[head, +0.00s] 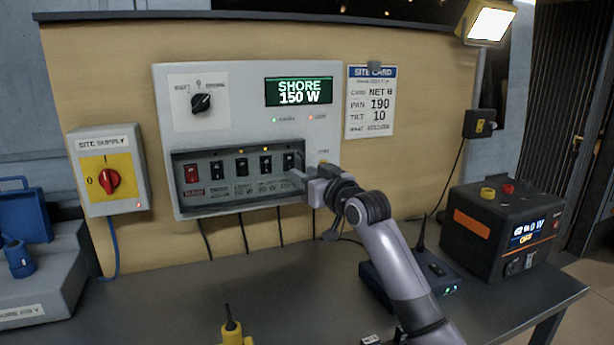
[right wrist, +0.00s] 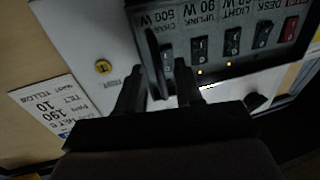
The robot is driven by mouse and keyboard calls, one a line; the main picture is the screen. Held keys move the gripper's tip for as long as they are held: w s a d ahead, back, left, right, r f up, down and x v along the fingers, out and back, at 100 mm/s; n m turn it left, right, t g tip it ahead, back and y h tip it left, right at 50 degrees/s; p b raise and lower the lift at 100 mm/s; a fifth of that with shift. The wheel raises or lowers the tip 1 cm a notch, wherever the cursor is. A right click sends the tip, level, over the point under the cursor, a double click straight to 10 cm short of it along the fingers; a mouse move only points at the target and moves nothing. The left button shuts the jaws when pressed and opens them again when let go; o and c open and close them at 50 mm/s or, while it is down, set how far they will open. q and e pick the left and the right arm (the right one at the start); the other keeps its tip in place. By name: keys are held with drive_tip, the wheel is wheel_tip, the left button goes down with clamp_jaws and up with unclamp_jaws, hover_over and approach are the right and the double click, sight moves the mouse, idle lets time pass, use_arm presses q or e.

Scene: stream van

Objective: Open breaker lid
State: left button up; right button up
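The breaker box is a dark-framed recess (head: 242,206) low in the grey panel, with a row of rocker switches: a red one (head: 192,173) at the left and several black ones. The switches show clearly; I cannot tell whether a clear lid covers them. My right gripper (head: 293,178) is at the recess's right end, in front of the last switch. In the right wrist view its two fingers (right wrist: 160,72) are apart, with a dark upright bar (right wrist: 152,48), perhaps a lid handle, just ahead between them. Contact is unclear. My left gripper is not in view.
A rotary knob (head: 201,103) and a green display (head: 298,91) reading SHORE 150 W sit above the recess. A site supply switch (head: 108,181) is at the left, a site card (head: 370,103) at the right. A black power unit (head: 490,230) stands on the bench (head: 290,275).

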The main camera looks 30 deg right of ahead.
clamp_jaws()
idle(1.4)
